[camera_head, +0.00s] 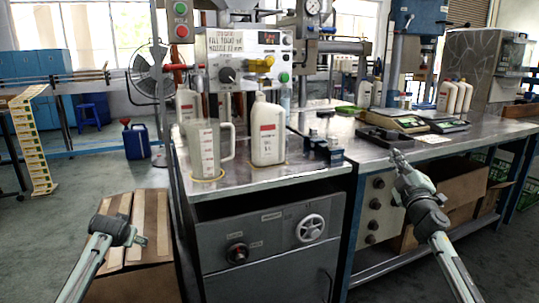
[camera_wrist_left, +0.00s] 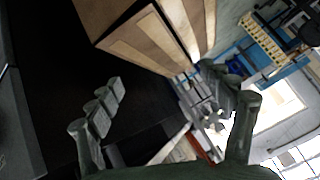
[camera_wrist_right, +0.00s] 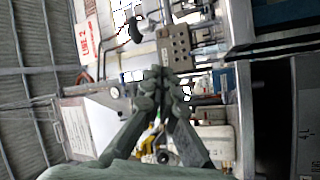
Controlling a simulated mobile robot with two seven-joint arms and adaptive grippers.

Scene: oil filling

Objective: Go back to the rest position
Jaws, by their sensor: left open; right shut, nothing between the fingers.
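My right gripper (camera_head: 400,162) is in front of the right bench, pointing forward, apart from everything. In the right wrist view its fingertips (camera_wrist_right: 160,80) meet with nothing between them. My left arm is at the lower left of the head view, in front of a cardboard box (camera_head: 146,262). The left gripper's fingers are mostly hidden there by its own wrist. In the left wrist view the left gripper (camera_wrist_left: 160,95) has its fingers wide apart and empty, with the box beyond them.
A clear measuring jug (camera_head: 204,150) and a white bottle with a red label (camera_head: 268,132) stand on the metal cabinet (camera_head: 275,182) under the filling machine (camera_head: 243,57). A scale (camera_head: 405,124) is on the right bench. The floor at left (camera_head: 50,235) is clear.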

